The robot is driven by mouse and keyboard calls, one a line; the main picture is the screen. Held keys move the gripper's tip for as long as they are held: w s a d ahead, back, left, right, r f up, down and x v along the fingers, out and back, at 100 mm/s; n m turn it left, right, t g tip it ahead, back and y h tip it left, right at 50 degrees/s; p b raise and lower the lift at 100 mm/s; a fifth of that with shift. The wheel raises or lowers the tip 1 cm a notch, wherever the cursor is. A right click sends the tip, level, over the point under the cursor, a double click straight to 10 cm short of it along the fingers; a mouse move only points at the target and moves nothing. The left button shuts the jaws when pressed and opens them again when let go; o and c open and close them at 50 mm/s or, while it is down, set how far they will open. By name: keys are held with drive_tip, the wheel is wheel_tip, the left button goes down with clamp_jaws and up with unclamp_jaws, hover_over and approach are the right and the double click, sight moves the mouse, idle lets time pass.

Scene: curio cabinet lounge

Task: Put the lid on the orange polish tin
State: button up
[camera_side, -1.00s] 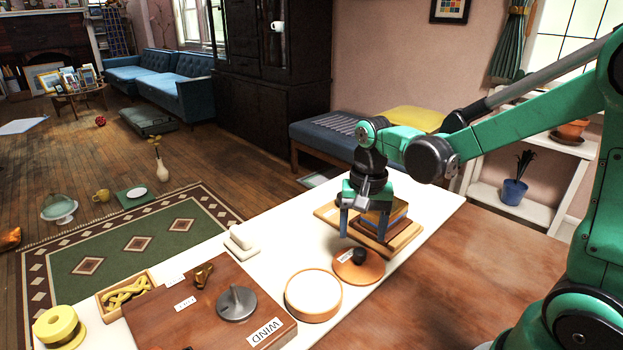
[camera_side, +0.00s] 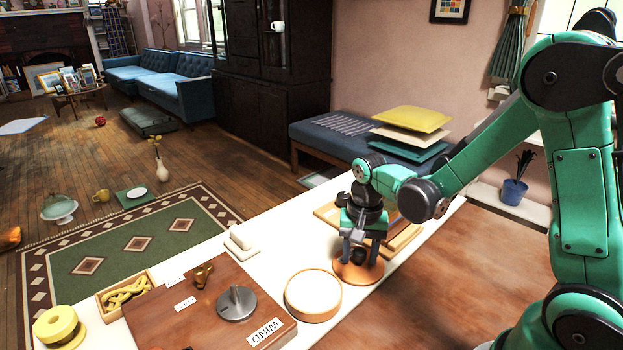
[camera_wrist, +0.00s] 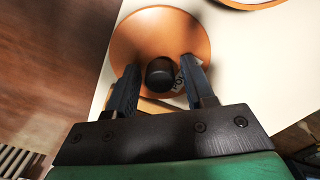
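The orange lid (camera_side: 345,268) with a dark round knob (camera_side: 358,256) lies on the white table strip. In the wrist view the lid (camera_wrist: 140,40) has a paper label beside its knob (camera_wrist: 160,74). My gripper (camera_side: 360,262) points down over the lid, its fingers apart on either side of the knob. The wrist view shows gaps between the knob and both fingers of my gripper (camera_wrist: 158,78). The round tin (camera_side: 313,295), with an orange rim and pale top, stands left of the lid; its edge shows in the wrist view (camera_wrist: 250,4).
A wooden box (camera_side: 190,305) with a grey dial and a "WIND" label stands left of the tin. A wooden tray (camera_side: 402,242) lies behind my gripper.

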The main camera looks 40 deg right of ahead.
sight(360, 251)
clamp_jaws()
drive_tip(key=shift+r, duration=0.15)
wheel_tip(360, 251, up, 20)
idle(0.5)
drive_tip(key=shift+c, duration=2.4)
unclamp_jaws()
clamp_jaws()
